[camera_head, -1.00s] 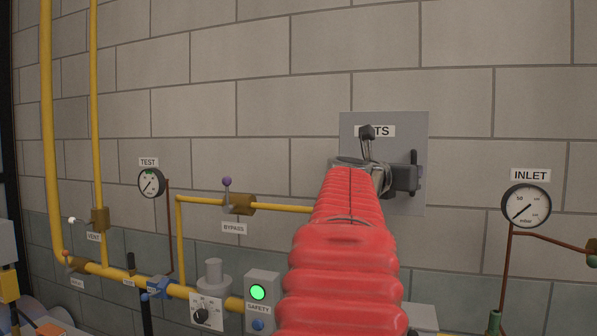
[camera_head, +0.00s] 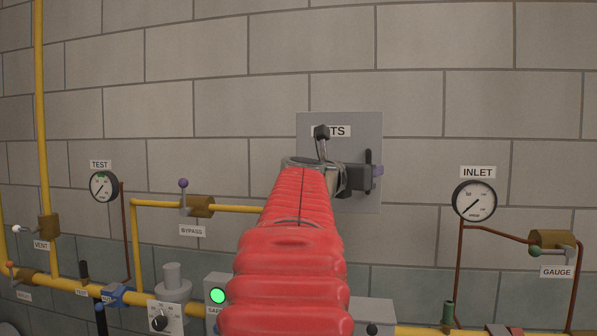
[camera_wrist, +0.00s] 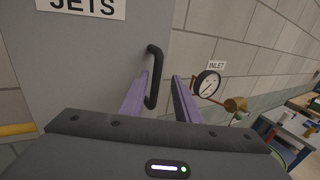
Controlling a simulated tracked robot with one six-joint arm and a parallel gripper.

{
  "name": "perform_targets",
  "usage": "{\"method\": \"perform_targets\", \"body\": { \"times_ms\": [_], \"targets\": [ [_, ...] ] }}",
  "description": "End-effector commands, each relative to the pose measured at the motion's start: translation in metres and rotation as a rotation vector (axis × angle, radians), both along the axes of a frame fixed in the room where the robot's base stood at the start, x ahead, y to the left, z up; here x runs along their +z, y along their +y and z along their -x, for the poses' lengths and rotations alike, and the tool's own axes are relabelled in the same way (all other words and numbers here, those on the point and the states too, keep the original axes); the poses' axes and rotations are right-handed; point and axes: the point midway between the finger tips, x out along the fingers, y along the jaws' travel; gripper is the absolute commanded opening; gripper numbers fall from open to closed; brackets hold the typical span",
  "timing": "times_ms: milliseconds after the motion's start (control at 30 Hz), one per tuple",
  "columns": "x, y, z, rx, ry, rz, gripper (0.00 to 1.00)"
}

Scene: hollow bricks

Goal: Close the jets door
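The jets door (camera_head: 345,118) is a flat grey panel on the block wall, with a partly covered label. I cannot tell whether it stands slightly ajar. Its black bar handle (camera_head: 368,158) is near the right edge. In the wrist view the door (camera_wrist: 110,50) fills the upper left, and the handle (camera_wrist: 154,78) stands upright. My gripper (camera_wrist: 160,78) is open, its two purple fingers apart with the handle between them. The handle is close to the left finger; I cannot tell whether they touch. My red arm hides the lower left of the door in the head view.
Yellow pipes with a bypass valve (camera_head: 200,206) run at left. A test gauge (camera_head: 104,186) and a safety box with a green light (camera_head: 217,296) are there too. The inlet gauge (camera_head: 474,201) is right of the door. A blue table (camera_wrist: 292,128) stands far right.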

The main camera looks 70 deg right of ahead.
Motion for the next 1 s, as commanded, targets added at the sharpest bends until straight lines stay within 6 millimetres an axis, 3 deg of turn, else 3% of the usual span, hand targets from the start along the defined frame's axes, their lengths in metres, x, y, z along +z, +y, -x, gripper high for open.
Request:
{"method": "perform_targets", "body": {
  "times_ms": [600, 800, 1000],
  "targets": [
    [-0.001, 0.089, -0.022, 0.002, -0.001, 0.000, 0.29],
    [-0.002, 0.105, -0.024, -0.001, 0.000, -0.001, 0.29],
    [-0.002, 0.108, -0.024, -0.003, 0.001, -0.001, 0.29]
  ]
}}
